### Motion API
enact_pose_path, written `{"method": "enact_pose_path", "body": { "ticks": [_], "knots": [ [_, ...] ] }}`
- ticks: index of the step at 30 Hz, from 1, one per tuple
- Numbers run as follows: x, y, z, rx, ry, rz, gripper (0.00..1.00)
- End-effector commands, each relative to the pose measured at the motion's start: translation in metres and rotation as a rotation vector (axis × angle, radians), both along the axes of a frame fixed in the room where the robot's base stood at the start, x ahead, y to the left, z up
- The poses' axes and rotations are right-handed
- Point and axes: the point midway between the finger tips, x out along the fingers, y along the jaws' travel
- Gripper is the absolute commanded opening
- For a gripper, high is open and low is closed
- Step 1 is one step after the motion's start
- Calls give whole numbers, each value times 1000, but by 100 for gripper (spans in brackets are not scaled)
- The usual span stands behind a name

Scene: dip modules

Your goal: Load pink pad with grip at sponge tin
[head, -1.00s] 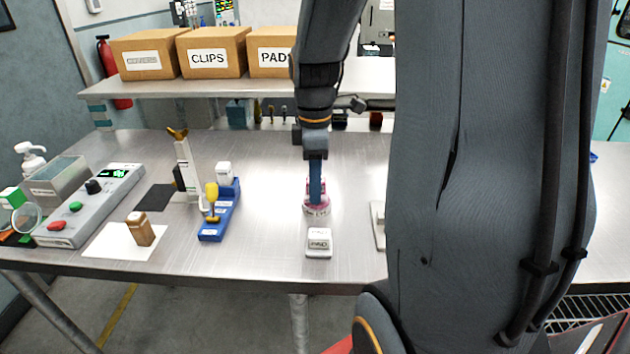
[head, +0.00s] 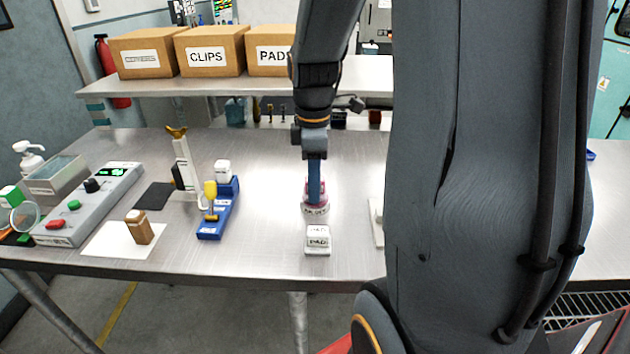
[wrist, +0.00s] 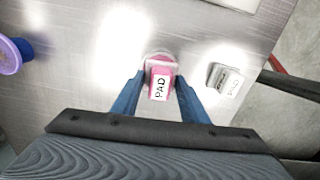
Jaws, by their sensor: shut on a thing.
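The pink pad (head: 317,189) is below my gripper (head: 316,198), near the middle of the table. In the wrist view its pink body (wrist: 161,83) carries a white PAD label and sits between the two blue fingers, which are shut on it. A pale round rim with dark lettering (head: 316,210) shows under the pink in the head view. I cannot tell whether this is the sponge tin or part of the pad. A small white and grey PAD block (head: 317,241) stands just in front, apart from my gripper, and shows in the wrist view (wrist: 226,80).
A blue fixture (head: 217,220) with a yellow knob, a brown-handled stamp (head: 141,229) on a white sheet and a grey button panel (head: 90,205) stand left. A pale flat item (head: 377,222) lies right, partly hidden by my arm. A purple-topped blue thing (wrist: 8,56) shows in the wrist view.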

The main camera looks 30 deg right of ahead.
Motion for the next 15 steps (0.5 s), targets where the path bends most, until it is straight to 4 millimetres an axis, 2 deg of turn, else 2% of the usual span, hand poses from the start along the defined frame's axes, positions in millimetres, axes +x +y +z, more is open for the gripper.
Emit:
{"method": "enact_pose_path", "body": {
  "ticks": [15],
  "knots": [
    [0, 0, -6, 0, 0, 0, 22]
  ]
}}
